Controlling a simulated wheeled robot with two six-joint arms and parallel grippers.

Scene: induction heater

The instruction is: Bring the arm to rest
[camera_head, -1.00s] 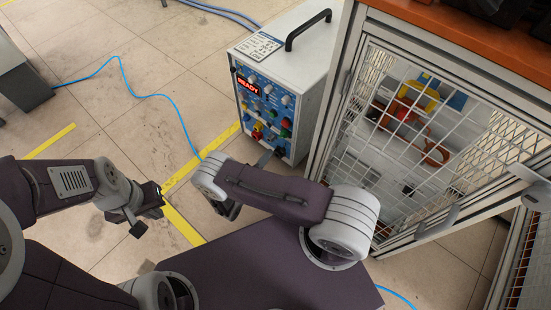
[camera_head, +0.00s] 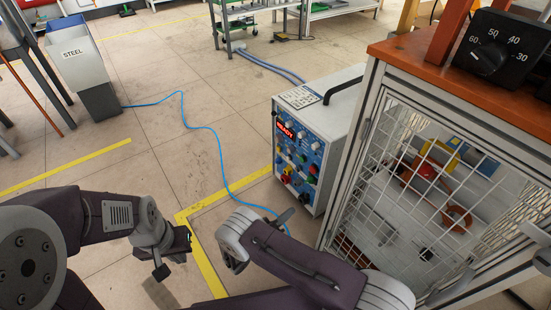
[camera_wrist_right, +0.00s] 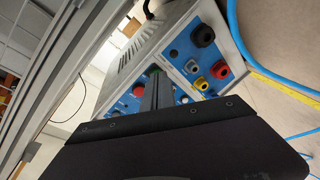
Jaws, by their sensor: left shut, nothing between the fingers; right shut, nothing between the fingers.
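My left gripper (camera_head: 170,256) is at the lower left of the head view, shut and empty, over the tiled floor. My right arm is folded across the lower middle of the head view. Its gripper (camera_head: 285,218) is partly hidden behind the arm, in front of the lower part of the control unit. In the right wrist view the right gripper's dark fingers (camera_wrist_right: 158,92) are together with nothing between them. The heater control unit (camera_head: 297,160) has a blue panel and a red "READY" display (camera_head: 286,129). Its panel also shows close up in the right wrist view (camera_wrist_right: 190,60).
A mesh-sided cabinet (camera_head: 372,160) with an orange top (camera_head: 425,62) and a dial (camera_head: 497,52) stands close on the right. A blue cable (camera_head: 219,160) crosses the floor. A bin marked "STEEL" (camera_head: 78,55) stands at the far left. Open floor lies between.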

